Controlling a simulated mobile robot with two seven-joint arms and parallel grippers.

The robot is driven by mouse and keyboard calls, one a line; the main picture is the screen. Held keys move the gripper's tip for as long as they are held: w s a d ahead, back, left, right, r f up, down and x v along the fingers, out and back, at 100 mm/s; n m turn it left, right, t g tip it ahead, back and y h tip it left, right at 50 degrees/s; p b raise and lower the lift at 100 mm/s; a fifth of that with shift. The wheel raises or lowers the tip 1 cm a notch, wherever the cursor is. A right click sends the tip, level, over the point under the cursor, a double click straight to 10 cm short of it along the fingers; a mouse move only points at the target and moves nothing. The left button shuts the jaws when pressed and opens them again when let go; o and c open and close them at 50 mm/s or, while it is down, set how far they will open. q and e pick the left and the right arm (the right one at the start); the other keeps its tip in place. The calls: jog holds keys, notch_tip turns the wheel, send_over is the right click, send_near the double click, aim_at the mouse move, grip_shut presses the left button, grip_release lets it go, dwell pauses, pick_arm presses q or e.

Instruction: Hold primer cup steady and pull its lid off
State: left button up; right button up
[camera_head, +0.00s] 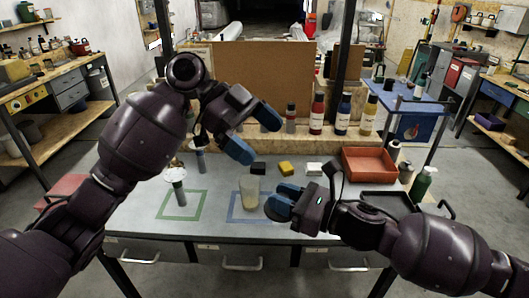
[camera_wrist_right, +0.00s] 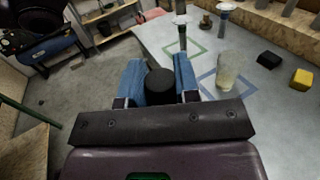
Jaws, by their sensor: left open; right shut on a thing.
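The cup (camera_head: 249,193) is clear, with pale beige contents. It stands upright in the blue square on the grey table, and its top looks uncovered; it also shows in the right wrist view (camera_wrist_right: 229,70). My right gripper (camera_head: 283,200) is to the right of the cup in the head view. It is shut on a round black lid (camera_wrist_right: 161,86), which shows between its blue fingers in the wrist view, apart from the cup. My left gripper (camera_head: 253,132) is open and empty, above and behind the cup.
A green square (camera_head: 162,216) with a slim white-topped stand (camera_head: 180,195) lies left of the cup. Behind are black (camera_head: 258,168), yellow (camera_head: 286,168) and white (camera_head: 314,169) blocks. A red tray (camera_head: 368,173), a dark tray (camera_head: 388,202) and a green bottle (camera_head: 420,187) are at right.

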pick_arm(q)
jog(key=d+f+y, duration=0.1)
jog(key=f+y, duration=0.1)
jog(key=f, duration=0.3)
jog(key=d+f+t+y, duration=0.1)
jog(key=d+f+y, duration=0.1)
jog(key=f, duration=0.2)
jog(key=d+f+t+y, duration=0.1)
jog(key=f+y, duration=0.1)
jog(key=f, duration=0.3)
jog(key=shift+s+d+f, duration=0.25)
jog(key=shift+s+f, duration=0.05)
jog(key=shift+f, duration=0.05)
